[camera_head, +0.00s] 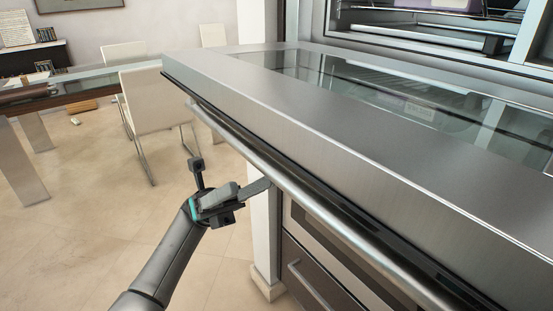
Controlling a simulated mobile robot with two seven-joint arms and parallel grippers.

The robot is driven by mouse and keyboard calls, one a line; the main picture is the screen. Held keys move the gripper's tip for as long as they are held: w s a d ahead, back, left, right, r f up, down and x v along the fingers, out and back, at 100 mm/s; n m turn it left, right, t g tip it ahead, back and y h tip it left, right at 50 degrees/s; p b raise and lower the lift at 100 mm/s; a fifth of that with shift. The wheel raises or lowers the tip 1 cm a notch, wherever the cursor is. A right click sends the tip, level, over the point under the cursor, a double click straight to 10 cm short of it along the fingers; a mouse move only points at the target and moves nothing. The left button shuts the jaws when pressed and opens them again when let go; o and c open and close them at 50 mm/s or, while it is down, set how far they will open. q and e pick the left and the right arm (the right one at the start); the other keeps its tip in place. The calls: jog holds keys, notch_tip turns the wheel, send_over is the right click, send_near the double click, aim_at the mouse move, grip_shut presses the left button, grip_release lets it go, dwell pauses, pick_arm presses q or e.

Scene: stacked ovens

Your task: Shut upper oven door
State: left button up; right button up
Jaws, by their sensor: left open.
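The upper oven door (330,105) is open and lies about level, a steel frame around a glass pane (400,95). Its long bar handle (305,198) runs under the front edge. My left gripper (228,176) is open and empty, below and to the left of the door. One finger reaches close to the handle bar; I cannot tell whether it touches. The upper oven's open cavity (420,38) shows at the top right, with racks inside. My right gripper is not in view.
The lower oven front with its own handle (313,285) is below the door. A white post (265,235) stands beside it. A glass table (85,88) and white chairs (155,100) stand at the back left. The tiled floor between is mostly clear.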

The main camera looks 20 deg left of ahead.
aim_at(277, 172)
pick_arm(q)
jog(key=p+x, duration=0.1)
jog(key=x, duration=0.7)
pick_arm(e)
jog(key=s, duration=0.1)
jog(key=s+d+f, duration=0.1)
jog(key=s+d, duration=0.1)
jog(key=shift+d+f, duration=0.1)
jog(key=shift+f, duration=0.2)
pick_arm(q)
grip_shut()
dwell(0.8)
